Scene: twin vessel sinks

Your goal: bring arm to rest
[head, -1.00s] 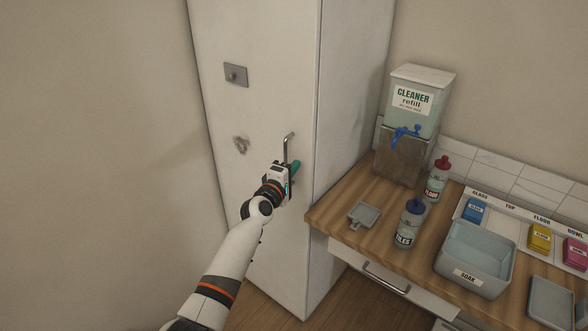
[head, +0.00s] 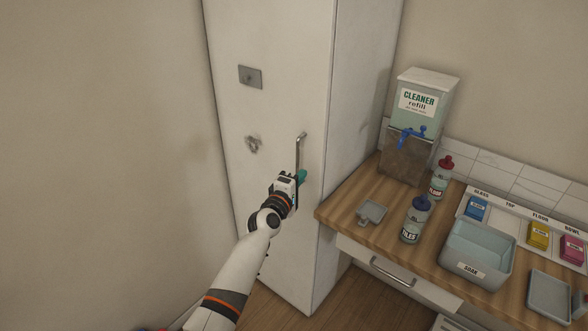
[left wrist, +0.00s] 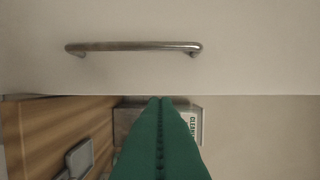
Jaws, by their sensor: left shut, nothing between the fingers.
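My left gripper (head: 301,177) has teal fingers and is shut and empty. In the head view it is by the lower end of the upright metal handle (head: 299,150) on the tall white cabinet (head: 270,110). In the left wrist view the closed fingertips (left wrist: 161,99) lie apart from the handle (left wrist: 135,46), which crosses above them. They point toward the cabinet door's edge, with the dispenser beyond. The cabinet door looks closed. My right gripper is not in view.
A wooden counter (head: 345,205) stands right of the cabinet. Bare wall fills the left.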

